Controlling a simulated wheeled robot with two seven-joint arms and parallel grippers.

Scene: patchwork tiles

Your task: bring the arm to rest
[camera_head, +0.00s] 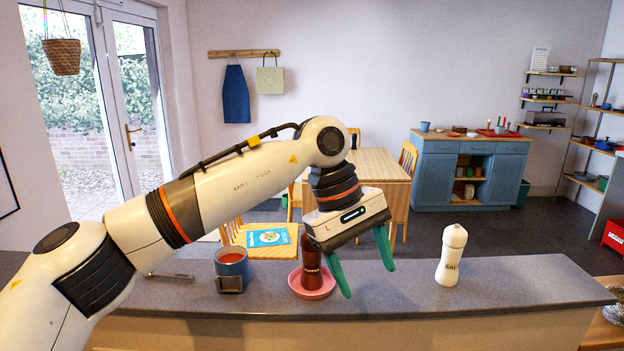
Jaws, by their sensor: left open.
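My left arm comes in from the left and reaches over the grey counter (420,292). My left gripper (366,278) is at its end, with two green fingers spread apart and nothing between them. A dark red-brown bottle (311,268) stands upright on a pink saucer (325,290), just left of the gripper and partly hidden behind it. My right gripper is not in view.
A blue mug (232,264) with red contents stands on the counter left of the saucer. A white salt shaker (451,257) stands to the right. The counter between saucer and shaker is clear. A wooden table (372,165) and blue cabinet (436,172) stand beyond.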

